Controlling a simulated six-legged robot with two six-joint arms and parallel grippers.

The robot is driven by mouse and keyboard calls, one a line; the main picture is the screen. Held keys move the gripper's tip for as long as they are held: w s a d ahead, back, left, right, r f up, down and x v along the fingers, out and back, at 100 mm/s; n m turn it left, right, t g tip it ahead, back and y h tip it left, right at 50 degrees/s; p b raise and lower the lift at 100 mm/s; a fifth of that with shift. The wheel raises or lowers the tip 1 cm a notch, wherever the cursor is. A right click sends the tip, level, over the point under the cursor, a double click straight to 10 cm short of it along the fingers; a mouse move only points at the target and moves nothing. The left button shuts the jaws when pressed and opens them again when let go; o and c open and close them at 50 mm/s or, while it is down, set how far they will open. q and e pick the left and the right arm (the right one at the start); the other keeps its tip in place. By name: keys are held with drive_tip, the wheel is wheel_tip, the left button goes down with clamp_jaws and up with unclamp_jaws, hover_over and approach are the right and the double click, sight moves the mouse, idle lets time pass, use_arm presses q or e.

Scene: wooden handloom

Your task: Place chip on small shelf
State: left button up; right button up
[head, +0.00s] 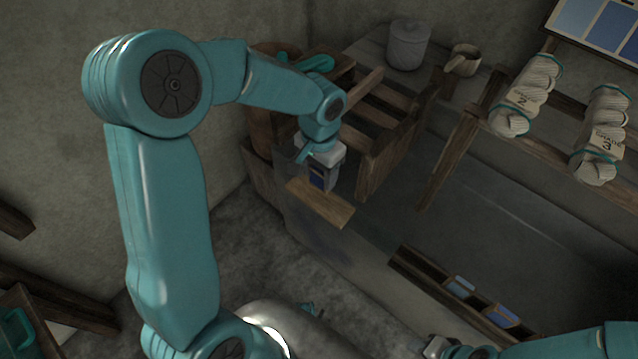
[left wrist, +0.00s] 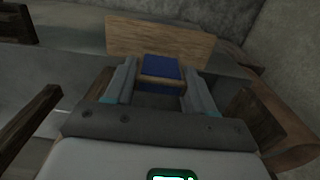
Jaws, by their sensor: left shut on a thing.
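My left gripper (head: 322,172) points down over the small shelf (head: 330,207), a light wooden board beside the slatted wooden frame. It is shut on the chip (left wrist: 160,67), which shows dark blue with a tan band between the two fingers in the left wrist view. In the head view the fingers largely hide the chip. The small shelf also shows in the left wrist view (left wrist: 160,36), just beyond the chip. I cannot tell whether the chip touches the board. My right gripper (head: 437,347) is at the bottom edge, and its jaws are unclear.
A dark wooden rack (head: 420,268) holds blue chips (head: 461,285) at lower right. The slatted frame (head: 385,150) stands close right of my left gripper. A grey lidded jar (head: 408,45), a cup (head: 464,60) and yarn skeins (head: 528,95) are farther back.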

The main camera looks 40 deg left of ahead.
sight(319, 183)
use_arm(q)
wheel_tip(319, 183, down, 4)
drive_tip(key=shift+r+b, duration=0.1)
drive_tip(key=shift+b, duration=0.35)
drive_tip(key=shift+f, duration=0.3)
drive_tip(key=shift+f, duration=0.15)
drive_tip(key=o, duration=1)
drive_tip(key=shift+r, duration=0.2)
